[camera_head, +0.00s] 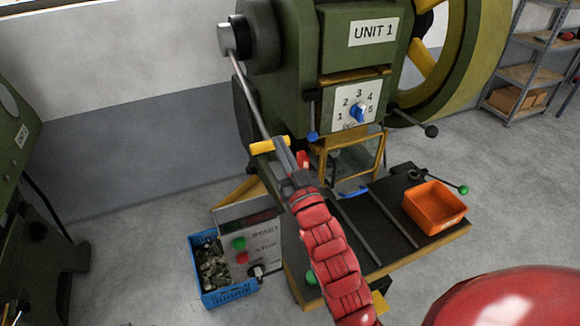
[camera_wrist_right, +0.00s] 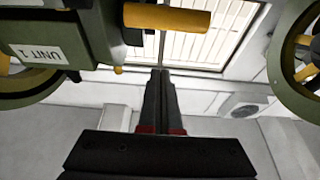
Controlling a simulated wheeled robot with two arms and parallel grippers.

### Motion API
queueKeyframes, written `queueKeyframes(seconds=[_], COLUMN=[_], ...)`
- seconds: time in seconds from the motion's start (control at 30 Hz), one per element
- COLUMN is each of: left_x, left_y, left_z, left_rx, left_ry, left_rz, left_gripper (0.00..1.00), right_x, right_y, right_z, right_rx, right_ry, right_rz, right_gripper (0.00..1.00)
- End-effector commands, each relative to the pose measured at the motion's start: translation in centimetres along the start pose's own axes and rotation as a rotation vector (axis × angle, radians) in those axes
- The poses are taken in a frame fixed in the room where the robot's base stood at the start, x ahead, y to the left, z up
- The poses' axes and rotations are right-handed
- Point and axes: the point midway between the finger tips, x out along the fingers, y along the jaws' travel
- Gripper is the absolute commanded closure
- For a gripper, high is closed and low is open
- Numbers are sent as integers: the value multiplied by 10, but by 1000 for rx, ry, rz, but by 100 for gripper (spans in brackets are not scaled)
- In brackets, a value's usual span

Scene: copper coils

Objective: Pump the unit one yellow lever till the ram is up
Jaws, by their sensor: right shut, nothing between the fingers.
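The unit 1 press (camera_head: 300,50) is a green machine with a "UNIT 1" plate. Its lever is a grey rod (camera_head: 248,95) running down from a pivot at upper left to a yellow cross handle (camera_head: 261,147). My right gripper (camera_head: 281,145) is shut and empty, with its fingertips close to the right end of the handle. In the right wrist view the yellow handle (camera_wrist_right: 167,18) lies across, beyond the tips of the shut fingers (camera_wrist_right: 160,74). I cannot tell whether they touch it. The ram is not clearly visible. My left gripper is out of view.
A numbered dial (camera_head: 357,112) and a black-knobbed lever (camera_head: 430,131) are on the press front. An orange bin (camera_head: 434,207) sits on the press table. A control box (camera_head: 250,246) and a blue crate (camera_head: 228,291) stand lower left. Shelves (camera_head: 526,74) stand far right.

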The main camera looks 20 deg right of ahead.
Motion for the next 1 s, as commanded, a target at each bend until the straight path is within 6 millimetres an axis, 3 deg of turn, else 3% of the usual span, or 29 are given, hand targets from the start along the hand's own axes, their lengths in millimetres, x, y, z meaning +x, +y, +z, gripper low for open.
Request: queueKeyframes(seconds=[0.03, 0.17, 0.43, 0.83, 1.0], left_x=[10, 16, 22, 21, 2], left_y=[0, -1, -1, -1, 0], left_z=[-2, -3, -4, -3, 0], left_rx=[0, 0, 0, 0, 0], left_ry=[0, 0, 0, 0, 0], left_rz=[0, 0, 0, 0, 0], left_gripper=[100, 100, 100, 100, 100], right_x=[13, 15, 18, 18, 17], right_y=[-1, -1, -1, -1, 0], right_z=[-5, 18, 36, 40, 65], right_rx=[1, 1, -2, -1, 0], right_ry=[-1, -8, 0, 1, -1], right_rz=[-2, -1, -1, -1, -1], right_gripper=[100, 100, 100, 100, 100])
